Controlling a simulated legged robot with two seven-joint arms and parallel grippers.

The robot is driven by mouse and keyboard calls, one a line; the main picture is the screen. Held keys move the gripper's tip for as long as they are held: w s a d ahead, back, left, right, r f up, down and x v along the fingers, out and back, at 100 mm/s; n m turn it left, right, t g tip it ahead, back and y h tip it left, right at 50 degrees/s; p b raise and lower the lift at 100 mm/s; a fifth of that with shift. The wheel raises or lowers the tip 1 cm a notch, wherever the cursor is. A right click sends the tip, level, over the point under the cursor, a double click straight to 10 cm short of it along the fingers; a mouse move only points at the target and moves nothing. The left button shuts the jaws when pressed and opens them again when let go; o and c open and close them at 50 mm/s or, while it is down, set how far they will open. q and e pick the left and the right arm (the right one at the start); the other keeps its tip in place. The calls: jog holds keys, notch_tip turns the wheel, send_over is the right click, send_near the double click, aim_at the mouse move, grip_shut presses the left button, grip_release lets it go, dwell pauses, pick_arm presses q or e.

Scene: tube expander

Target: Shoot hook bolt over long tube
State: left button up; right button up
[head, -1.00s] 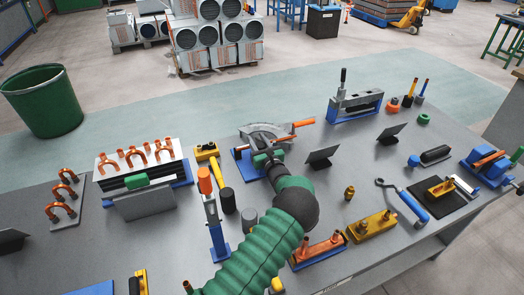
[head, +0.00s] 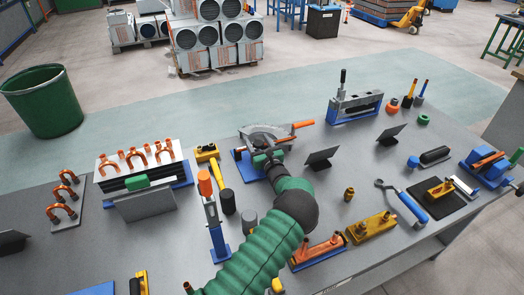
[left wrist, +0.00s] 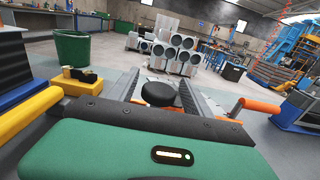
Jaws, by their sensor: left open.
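My left gripper (head: 262,159) is at the grey tube-bending tool (head: 270,132) with an orange handle, on a blue base. The left wrist view shows its two dark fingers (left wrist: 158,92) apart, with a round black knob (left wrist: 158,93) between them. I cannot tell whether they touch it. The hook bolt is not clearly identifiable, and the gripper and forearm hide part of the tool. No long tube shows plainly in the tool. A copper-coloured tube piece (head: 322,249) lies in a holder on a blue base, right of my forearm. My right gripper is not in view.
A rack of copper bends (head: 140,172) is further left. A blue-handled tool (head: 405,202) and a yellow block (head: 371,227) lie to the right. Bare tabletop shows between them.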

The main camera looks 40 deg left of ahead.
aim_at(261, 147)
pick_arm(q)
jog(key=p+v, duration=0.2)
jog(key=v, duration=0.3)
jog(key=shift+d+r, duration=0.1)
jog(key=shift+r, duration=0.1)
jog(key=shift+s+d+f+p, duration=0.1)
jog(key=shift+s+d+p, duration=0.1)
jog(key=shift+d+p, duration=0.1)
